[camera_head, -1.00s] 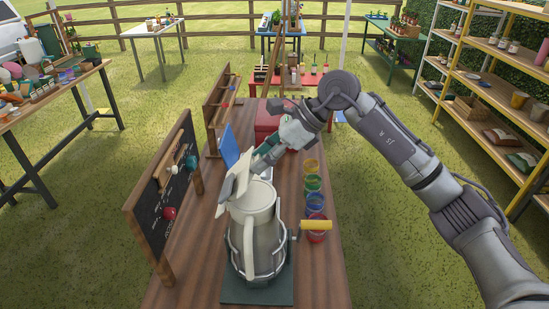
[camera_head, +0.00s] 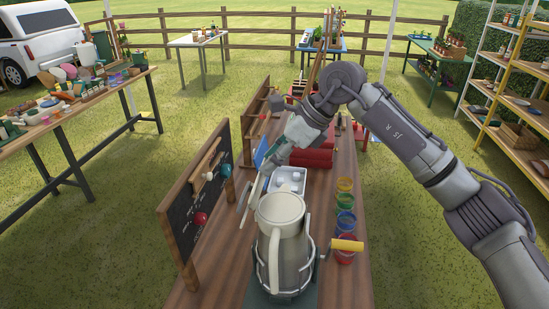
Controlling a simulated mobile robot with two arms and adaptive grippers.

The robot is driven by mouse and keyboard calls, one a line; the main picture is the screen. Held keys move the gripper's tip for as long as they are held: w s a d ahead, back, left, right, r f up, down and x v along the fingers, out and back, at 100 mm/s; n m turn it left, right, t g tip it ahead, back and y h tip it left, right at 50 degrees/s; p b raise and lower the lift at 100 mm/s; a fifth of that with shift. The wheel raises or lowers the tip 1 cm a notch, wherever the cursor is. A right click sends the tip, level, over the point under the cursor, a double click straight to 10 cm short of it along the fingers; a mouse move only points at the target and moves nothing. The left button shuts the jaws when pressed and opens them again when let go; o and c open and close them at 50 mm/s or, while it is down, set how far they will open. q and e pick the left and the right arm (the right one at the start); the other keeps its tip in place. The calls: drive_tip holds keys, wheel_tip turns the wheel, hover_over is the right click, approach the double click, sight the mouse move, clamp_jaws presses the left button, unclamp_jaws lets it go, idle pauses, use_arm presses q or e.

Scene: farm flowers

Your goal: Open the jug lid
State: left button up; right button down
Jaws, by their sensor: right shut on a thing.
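My right gripper (camera_head: 251,203) reaches down from behind to the upper left of the jug. It is shut on a thin pale piece that looks like the jug lid, seen nearly edge-on and tilted up beside the rim. The fingertips are hard to make out. My left gripper is not in view.
A chalkboard (camera_head: 196,207) with coloured knobs stands close left of the jug. Several paint cups (camera_head: 346,222) line the right side, with a yellow roller (camera_head: 347,246) at the jug's frame. A white tray (camera_head: 292,179) and a red box (camera_head: 312,158) lie behind.

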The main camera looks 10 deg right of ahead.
drive_tip(key=shift+a+r, duration=0.15)
drive_tip(key=shift+r, duration=0.2)
idle(0.3)
drive_tip(key=c, duration=1.1)
unclamp_jaws()
drive_tip(key=o, duration=0.5)
drive_tip(key=shift+s+a, duration=0.1)
drive_tip(key=shift+c, duration=0.2)
drive_tip(key=shift+f, duration=0.15)
drive_tip(key=v, duration=1.2)
